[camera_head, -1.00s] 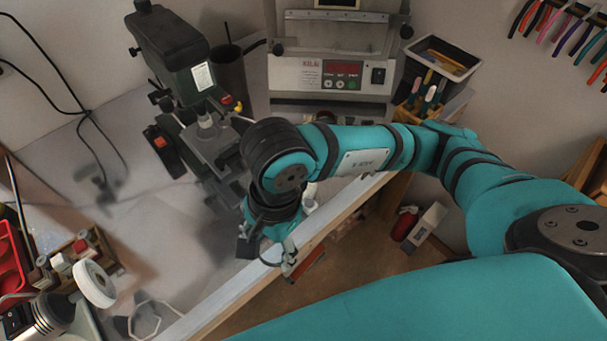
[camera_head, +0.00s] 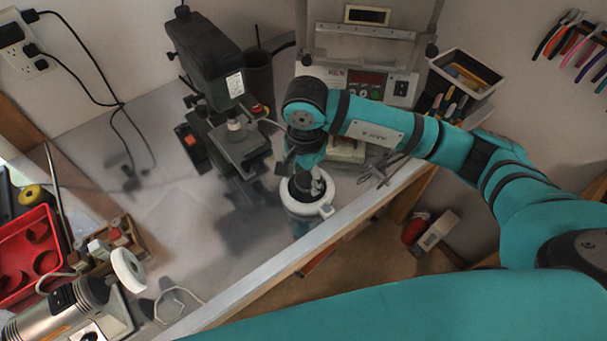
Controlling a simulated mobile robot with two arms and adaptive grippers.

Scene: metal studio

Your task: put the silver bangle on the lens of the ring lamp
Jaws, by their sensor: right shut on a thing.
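The ring lamp (camera_head: 328,210) is a round white ring with a dark middle. It stands on the bench near the front edge, below my right wrist. My right gripper (camera_head: 308,187) points down over the lamp's dark middle and is shut on the silver bangle. The bangle is too small and too covered by the fingers to make out clearly. I cannot tell whether it touches the lens, which is mostly hidden by the gripper. My left gripper is not in view.
A green drill press (camera_head: 212,60) stands left of my right wrist. A grey machine with a red display (camera_head: 365,80) and a dark tool bin (camera_head: 470,75) are behind. A polishing motor with white wheel (camera_head: 128,270) and a red tray (camera_head: 30,255) are at left. Bare bench (camera_head: 185,225) lies between.

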